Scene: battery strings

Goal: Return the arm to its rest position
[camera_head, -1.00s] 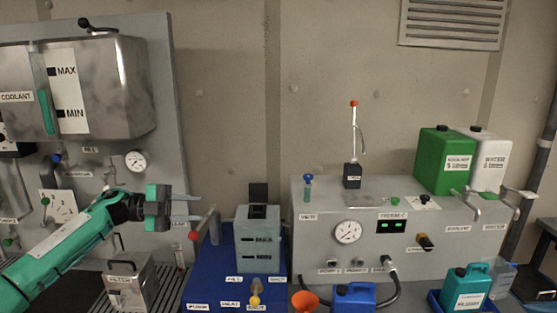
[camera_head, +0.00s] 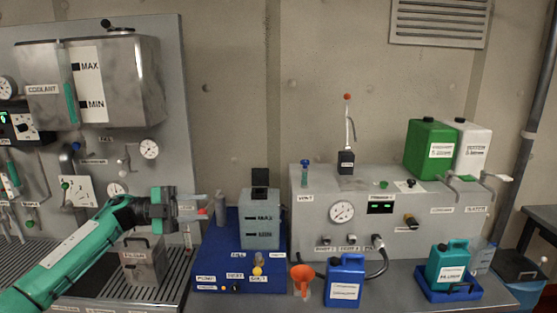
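My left arm comes in from the lower left in green and grey. Its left gripper (camera_head: 197,207) points right, with its two thin fingers apart and nothing seen between them. It is in front of the left wall panel, just left of the blue-based unit with the MAX/MIN tank (camera_head: 260,222). In the picture it overlaps the area close to that unit's upright grey handle (camera_head: 220,209); I cannot tell the depth gap. My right gripper is not in view.
A steel FILTER box (camera_head: 143,262) stands on a slatted grate below my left arm. The coolant tank (camera_head: 125,80) hangs above it. An orange funnel (camera_head: 302,276), blue jug (camera_head: 345,281) and teal jug (camera_head: 448,264) stand along the bench front. The grey console (camera_head: 330,245) stands behind them.

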